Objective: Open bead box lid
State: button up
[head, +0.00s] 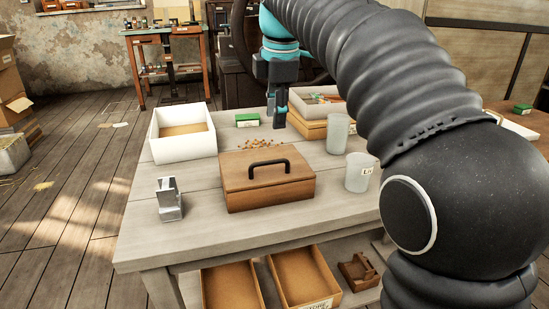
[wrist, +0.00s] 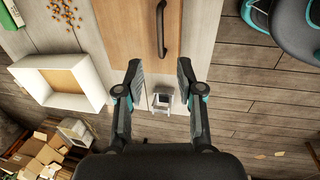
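The bead box (head: 267,192) is a brown wooden box near the middle of the workbench. Its lid (head: 245,167) lies flat and closed, with a dark arched handle (head: 269,163) on top. My gripper (head: 277,114) hangs pointing down over the bench, appearing behind the box and clear of it. In the wrist view, my gripper (wrist: 158,70) is open, its two fingers spread with nothing between them. The handle (wrist: 162,28) shows beyond the fingertips, near the top edge, on the box (wrist: 140,35).
A white open box (head: 184,148) stands left, a grey metal holder (head: 169,199) front left. Two pale cups (head: 338,133) (head: 360,172) stand right. Loose beads (head: 264,144) and a green packet (head: 247,120) lie behind the box. Stacked trays (head: 315,103) stand behind right.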

aim_at(274, 162)
jog(key=f+b, duration=0.1)
jog(key=f, duration=0.2)
jog(key=w+f+b, duration=0.1)
jog(key=f, duration=0.3)
jog(key=w+f+b, duration=0.1)
jog(key=f, duration=0.3)
jog(key=shift+w+a+f, duration=0.1)
jog(key=shift+a+f, duration=0.05)
jog(key=shift+a, duration=0.15)
jog(key=shift+c, duration=0.2)
grip_shut()
